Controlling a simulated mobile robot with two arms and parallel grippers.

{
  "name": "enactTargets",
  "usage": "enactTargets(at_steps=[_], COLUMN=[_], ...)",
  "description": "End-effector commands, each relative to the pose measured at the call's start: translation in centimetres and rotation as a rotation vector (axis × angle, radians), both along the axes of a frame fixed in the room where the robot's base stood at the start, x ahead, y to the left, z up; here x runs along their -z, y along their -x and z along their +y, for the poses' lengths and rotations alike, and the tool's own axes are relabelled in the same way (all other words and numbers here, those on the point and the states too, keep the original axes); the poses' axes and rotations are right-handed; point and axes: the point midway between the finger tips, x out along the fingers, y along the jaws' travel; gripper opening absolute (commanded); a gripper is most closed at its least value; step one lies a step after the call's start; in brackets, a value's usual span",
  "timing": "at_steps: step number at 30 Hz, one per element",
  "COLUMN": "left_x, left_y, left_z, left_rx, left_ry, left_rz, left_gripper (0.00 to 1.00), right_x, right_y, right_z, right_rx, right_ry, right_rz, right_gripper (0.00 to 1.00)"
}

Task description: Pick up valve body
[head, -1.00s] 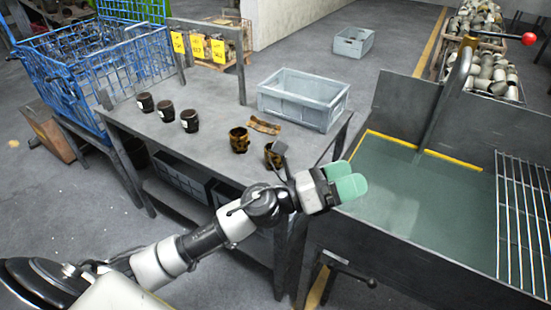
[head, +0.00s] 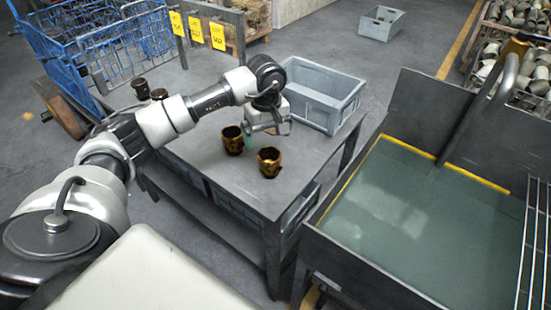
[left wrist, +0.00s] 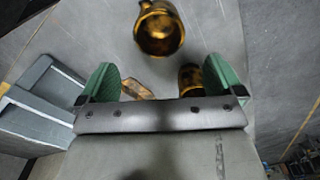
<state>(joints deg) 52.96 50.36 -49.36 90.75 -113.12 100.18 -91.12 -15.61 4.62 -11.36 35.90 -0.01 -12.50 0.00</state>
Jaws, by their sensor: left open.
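Two golden-brown, hollow valve bodies stand on the grey table, one at the left (head: 232,140) and one nearer the front (head: 269,162). My left gripper (head: 260,128) is open and empty, just above and behind them, its green fingers partly hidden by its own body. In the left wrist view one valve body (left wrist: 158,32) lies ahead, beyond the fingertips. The other (left wrist: 190,76) shows near the right finger, partly hidden by the gripper's bar. I cannot tell any contact. My right gripper is not in view.
A grey crate (head: 322,92) stands at the table's back right. A brown curved piece (left wrist: 136,89) lies near the left finger in the wrist view. Dark cups (head: 140,88) stand behind my arm. A walled tank (head: 400,215) adjoins on the right; a blue wire cage (head: 110,50) stands at left.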

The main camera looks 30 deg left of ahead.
Motion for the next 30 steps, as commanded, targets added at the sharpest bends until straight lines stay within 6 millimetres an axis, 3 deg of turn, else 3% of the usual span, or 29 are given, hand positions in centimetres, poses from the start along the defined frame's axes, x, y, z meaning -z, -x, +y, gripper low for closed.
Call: enactTargets(at_steps=[3, 8, 13, 21, 30], left_x=[2.1, 3.8, 5.1, 8.8, 9.3], left_y=[0.1, 0.1, 0.2, 0.2, 0.2], left_z=[-0.2, -0.2, -0.6, -1.0, -0.9], left_rx=[0.001, 0.001, 0.002, 0.0, 0.0], left_ry=[0.003, 0.005, 0.007, 0.007, 0.006], left_rz=[0.004, 0.002, 0.003, 0.001, -0.001], left_gripper=[0.96, 0.96, 0.96, 0.96, 0.94], right_x=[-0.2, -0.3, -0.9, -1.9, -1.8], right_y=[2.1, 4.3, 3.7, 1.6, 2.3], right_z=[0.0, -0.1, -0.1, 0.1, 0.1], right_rx=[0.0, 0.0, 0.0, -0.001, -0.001], right_ry=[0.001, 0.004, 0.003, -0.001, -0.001], right_rz=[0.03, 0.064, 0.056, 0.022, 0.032], right_gripper=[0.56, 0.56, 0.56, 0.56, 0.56])
